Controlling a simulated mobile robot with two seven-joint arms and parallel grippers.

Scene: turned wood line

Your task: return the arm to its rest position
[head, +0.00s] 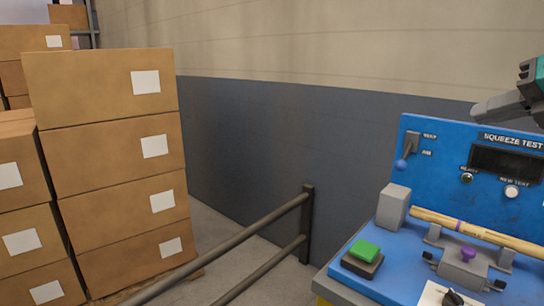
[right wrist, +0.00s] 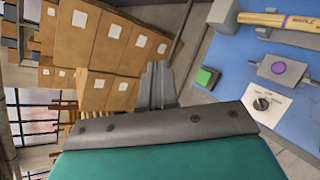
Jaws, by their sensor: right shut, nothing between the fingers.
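My right gripper (head: 493,108) comes in from the right edge of the head view, in front of the blue squeeze test panel. Its grey fingers are together and hold nothing. In the right wrist view the shut fingers (right wrist: 157,84) point toward the stacked boxes and floor, beside the blue bench, touching nothing that I can see. The rest of the right arm is mostly outside the head view. My left gripper is not in either view.
The squeeze tester (head: 455,150) has a green button (head: 364,250), a grey clamp with a purple knob and a wooden handle (head: 480,231) lying across it. A dark railing (head: 270,217) stands left of it. Cardboard boxes (head: 105,90) are stacked at left.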

